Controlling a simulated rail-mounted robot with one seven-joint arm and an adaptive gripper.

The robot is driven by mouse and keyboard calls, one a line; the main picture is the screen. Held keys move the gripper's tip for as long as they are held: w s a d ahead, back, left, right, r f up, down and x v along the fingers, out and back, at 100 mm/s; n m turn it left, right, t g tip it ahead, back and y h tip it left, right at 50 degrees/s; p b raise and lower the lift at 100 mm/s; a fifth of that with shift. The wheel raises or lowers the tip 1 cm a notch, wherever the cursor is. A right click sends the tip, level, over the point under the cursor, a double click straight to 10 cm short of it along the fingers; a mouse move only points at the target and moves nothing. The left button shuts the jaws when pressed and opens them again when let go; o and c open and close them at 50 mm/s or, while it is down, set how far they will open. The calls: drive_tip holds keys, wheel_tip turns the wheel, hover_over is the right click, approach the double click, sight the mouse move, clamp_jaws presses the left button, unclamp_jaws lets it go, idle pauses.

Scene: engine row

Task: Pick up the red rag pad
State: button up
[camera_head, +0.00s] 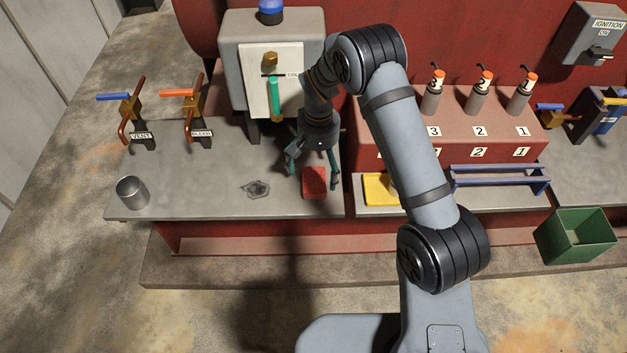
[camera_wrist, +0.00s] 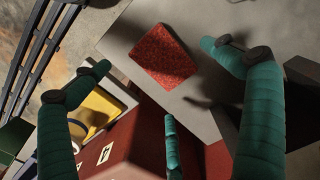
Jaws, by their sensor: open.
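The red rag pad (camera_head: 315,182) lies flat on the grey bench top, near its front right edge. It also shows in the wrist view (camera_wrist: 163,55), as a speckled red block with a shadow across its lower part. My gripper (camera_head: 314,178) points down over the pad with its teal fingers spread. In the wrist view the open fingers (camera_wrist: 158,85) stand apart around the pad's area, and nothing is between them in grip. I cannot tell the exact height of the fingertips above the bench.
A yellow tray (camera_head: 378,190) sits just right of the pad. A grey box with a gauge (camera_head: 272,85) stands behind. A blue rail (camera_head: 500,178) and green bin (camera_head: 575,238) are further right.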

sight(319, 179)
drive_tip(key=shift+s+d+f+p, duration=0.1)
drive_tip(key=shift+s+f+p, duration=0.05)
drive_tip(key=shift+f+p, duration=0.4)
wheel_tip(319, 179, down, 3)
drive_tip(key=shift+d+f+p, duration=0.15)
drive_tip(key=shift+f+p, duration=0.05)
drive_tip(key=shift+p, duration=0.5)
drive_tip(key=shift+f, duration=0.4)
drive_tip(key=shift+c, duration=1.2)
drive_tip(key=c, duration=1.1)
